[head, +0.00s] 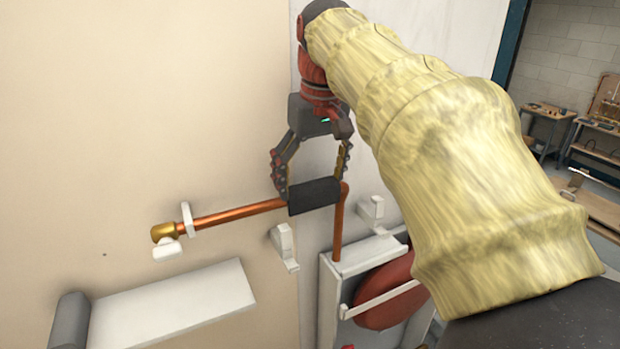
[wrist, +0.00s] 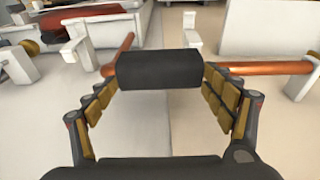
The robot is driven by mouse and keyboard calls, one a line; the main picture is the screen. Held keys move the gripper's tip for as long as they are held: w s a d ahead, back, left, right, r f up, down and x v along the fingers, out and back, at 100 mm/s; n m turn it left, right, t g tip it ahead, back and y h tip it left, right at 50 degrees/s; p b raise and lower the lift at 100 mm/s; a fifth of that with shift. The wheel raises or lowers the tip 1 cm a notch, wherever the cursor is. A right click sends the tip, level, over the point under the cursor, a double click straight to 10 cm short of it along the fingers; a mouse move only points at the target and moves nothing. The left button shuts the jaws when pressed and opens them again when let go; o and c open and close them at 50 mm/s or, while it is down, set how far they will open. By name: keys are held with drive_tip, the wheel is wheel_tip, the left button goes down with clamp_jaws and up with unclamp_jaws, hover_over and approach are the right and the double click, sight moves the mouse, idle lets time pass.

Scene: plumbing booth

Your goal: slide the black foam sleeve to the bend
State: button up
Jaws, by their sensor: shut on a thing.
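The black foam sleeve (head: 314,197) is around the horizontal copper pipe (head: 235,213), at its right end close to the bend (head: 344,188). From the bend a copper pipe (head: 338,230) runs down. My gripper (head: 312,182) comes from above, with one finger at each end of the sleeve, shut on it. In the wrist view the sleeve (wrist: 160,70) spans between the fingertips (wrist: 160,80). The bend (wrist: 108,70) shows just past its left end, partly behind the finger. I cannot tell whether sleeve and bend touch.
A brass fitting (head: 163,232) ends the pipe at left, beside a white clip (head: 187,218). White brackets (head: 285,247) (head: 372,210) stick out below the pipe. A white shelf (head: 175,305) with a grey roll (head: 70,320) and a white box with a red disc (head: 385,292) stand lower.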

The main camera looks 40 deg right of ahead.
drive_tip(key=o, duration=1.2)
drive_tip(key=r, duration=0.4)
drive_tip(key=s+r, duration=0.1)
drive_tip(key=r, duration=0.3)
drive_tip(key=s+r, duration=0.1)
drive_tip(key=r, duration=0.2)
drive_tip(key=shift+a+r, duration=0.35)
drive_tip(key=shift+r, duration=0.05)
drive_tip(key=s+a+f+n+t, duration=0.1)
drive_tip(key=s+a+f, duration=0.2)
drive_tip(key=a+f, duration=0.55)
drive_tip(key=s+a+f+n+t, duration=0.15)
drive_tip(key=a+f, duration=0.25)
drive_tip(key=f, duration=1)
drive_tip(key=s+a+f+n+t, duration=0.1)
drive_tip(key=s+a+f, duration=0.4)
drive_tip(key=f, duration=0.6)
drive_tip(key=shift+y, duration=0.3)
drive_tip(key=f+b, duration=1)
drive_tip(key=w+f+b, duration=0.1)
drive_tip(key=f+b, duration=0.9)
drive_tip(key=b, duration=0.1)
drive_tip(key=a+f+b, duration=0.1)
drive_tip(key=f+b, duration=0.9)
drive_tip(key=shift+w+a+f+b, duration=0.1)
drive_tip(key=shift+w+f+b, duration=0.2)
drive_tip(key=shift+w+f, duration=0.1)
